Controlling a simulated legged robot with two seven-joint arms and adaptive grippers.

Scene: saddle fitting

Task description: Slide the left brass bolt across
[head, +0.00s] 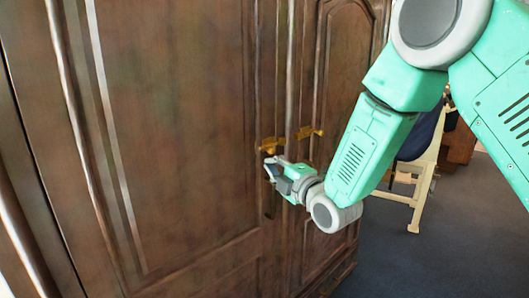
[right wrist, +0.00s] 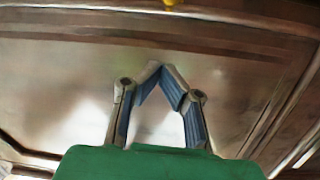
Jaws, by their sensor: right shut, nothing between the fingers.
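The left brass bolt (head: 271,145) is mounted on the dark wooden wardrobe front (head: 185,110), close to the seam between the doors. A second brass bolt (head: 308,132) sits to its right, a little higher in the picture. My right gripper (head: 268,168) is just below the left bolt, close to the door. In the right wrist view its fingers (right wrist: 158,66) meet at the tips with nothing between them. A small piece of brass (right wrist: 170,2) shows at the top edge there, apart from the fingertips; I cannot tell which bolt it is. My left gripper is out of view.
Raised vertical mouldings (head: 291,70) run along the wardrobe doors. A pale wooden stand (head: 424,175) with a dark item on it stands behind my right arm.

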